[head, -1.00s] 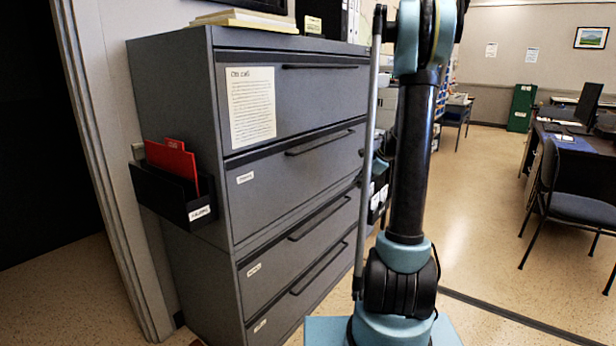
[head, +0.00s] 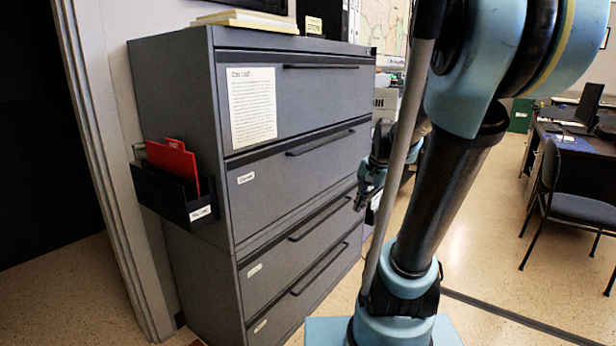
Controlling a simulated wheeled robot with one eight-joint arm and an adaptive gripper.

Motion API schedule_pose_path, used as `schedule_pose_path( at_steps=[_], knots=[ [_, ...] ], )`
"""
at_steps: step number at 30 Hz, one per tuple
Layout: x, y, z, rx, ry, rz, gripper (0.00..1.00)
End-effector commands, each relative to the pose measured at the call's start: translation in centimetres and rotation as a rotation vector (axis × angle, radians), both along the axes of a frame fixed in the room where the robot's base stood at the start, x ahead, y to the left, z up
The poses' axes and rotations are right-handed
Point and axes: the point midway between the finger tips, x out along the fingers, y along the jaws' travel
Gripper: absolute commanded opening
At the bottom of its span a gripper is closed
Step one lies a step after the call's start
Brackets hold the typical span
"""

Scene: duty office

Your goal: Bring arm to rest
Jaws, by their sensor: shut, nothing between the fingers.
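My gripper (head: 362,198) shows in the head view just right of the grey filing cabinet's front, pointing down and left. It is small and partly hidden behind my own arm. Its fingers are shut and hold nothing. My arm (head: 440,190) rises from the blue base at the bottom, leans to the right and bends at a large blue joint at the top right. I cannot tell whether the gripper touches the cabinet; it appears apart from it.
The grey filing cabinet (head: 300,110) stands at left centre with all drawers closed. A black wall holder (head: 172,195) with red folders (head: 172,160) hangs on its left side. A desk (head: 580,143) and chair (head: 570,205) stand at right. Open floor (head: 480,235) lies between.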

Motion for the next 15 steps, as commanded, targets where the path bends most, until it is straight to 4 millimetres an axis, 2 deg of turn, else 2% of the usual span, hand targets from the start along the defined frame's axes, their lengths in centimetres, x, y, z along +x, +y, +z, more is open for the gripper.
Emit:
schedule_pose_path(
  at_steps=[1,3,15],
  knots=[
    [-1.5,0.1,-0.3,-0.022,-0.006,0.042,0.00],
    [-3.1,0.0,-0.7,-0.056,-0.014,0.102,0.00],
    [-12.0,-0.9,-4.2,-0.244,-0.044,0.454,0.00]
  ],
)
